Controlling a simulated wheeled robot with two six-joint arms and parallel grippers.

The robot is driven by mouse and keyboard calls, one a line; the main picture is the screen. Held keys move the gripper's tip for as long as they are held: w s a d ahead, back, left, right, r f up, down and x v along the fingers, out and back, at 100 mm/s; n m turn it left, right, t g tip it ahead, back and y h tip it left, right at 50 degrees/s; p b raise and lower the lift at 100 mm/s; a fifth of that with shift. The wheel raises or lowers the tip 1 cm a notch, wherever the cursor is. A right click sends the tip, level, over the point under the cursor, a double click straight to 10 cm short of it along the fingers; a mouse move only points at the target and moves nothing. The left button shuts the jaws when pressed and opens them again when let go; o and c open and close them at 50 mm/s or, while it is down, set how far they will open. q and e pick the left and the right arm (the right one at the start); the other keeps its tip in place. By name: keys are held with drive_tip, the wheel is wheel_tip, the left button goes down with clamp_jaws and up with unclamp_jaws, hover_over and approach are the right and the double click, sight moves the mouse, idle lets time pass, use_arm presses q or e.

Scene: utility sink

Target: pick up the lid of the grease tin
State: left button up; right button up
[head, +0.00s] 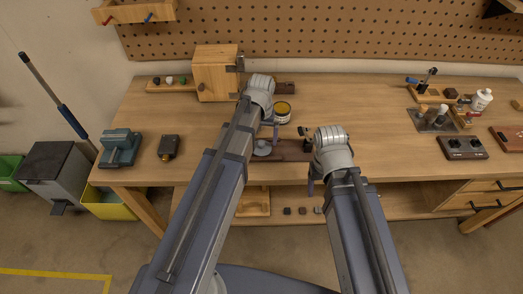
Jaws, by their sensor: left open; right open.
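The grease tin (283,112) stands on the workbench just right of my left wrist in the head view. It is a small round tin with a pale side, a yellow rim and a dark middle on top. I cannot tell whether its lid is on. A grey round piece (262,148) lies in front of it at a dark board; I cannot tell what it is. My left gripper (274,128) is open beside the tin on its left, partly hidden by its own wrist. My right gripper (312,182) is open at the bench's front edge, apart from the tin.
A dark board (292,151) lies in front of the tin, with a small dark item (307,143) near my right wrist. A wooden box (217,76) stands behind left. A vise-like teal tool (119,147) and a dark block (168,147) sit left.

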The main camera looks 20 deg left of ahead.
sight(262, 142)
use_arm(q)
wheel_tip(262, 142, down, 3)
drive_tip(key=shift+r+b, duration=0.1)
drive_tip(key=shift+b, duration=0.8)
use_arm(e)
wheel_tip(262, 142, down, 3)
drive_tip(key=shift+r, duration=0.15)
use_arm(q)
drive_tip(key=shift+r, duration=0.1)
drive_tip(key=shift+c, duration=0.4)
drive_tip(key=c, duration=0.9)
drive_tip(key=shift+r, duration=0.1)
use_arm(e)
drive_tip(key=shift+r, duration=0.2)
use_arm(q)
wheel_tip(262, 142, up, 10)
drive_tip(key=p, duration=1)
use_arm(e)
wheel_tip(262, 142, up, 10)
drive_tip(key=shift+f, duration=0.1)
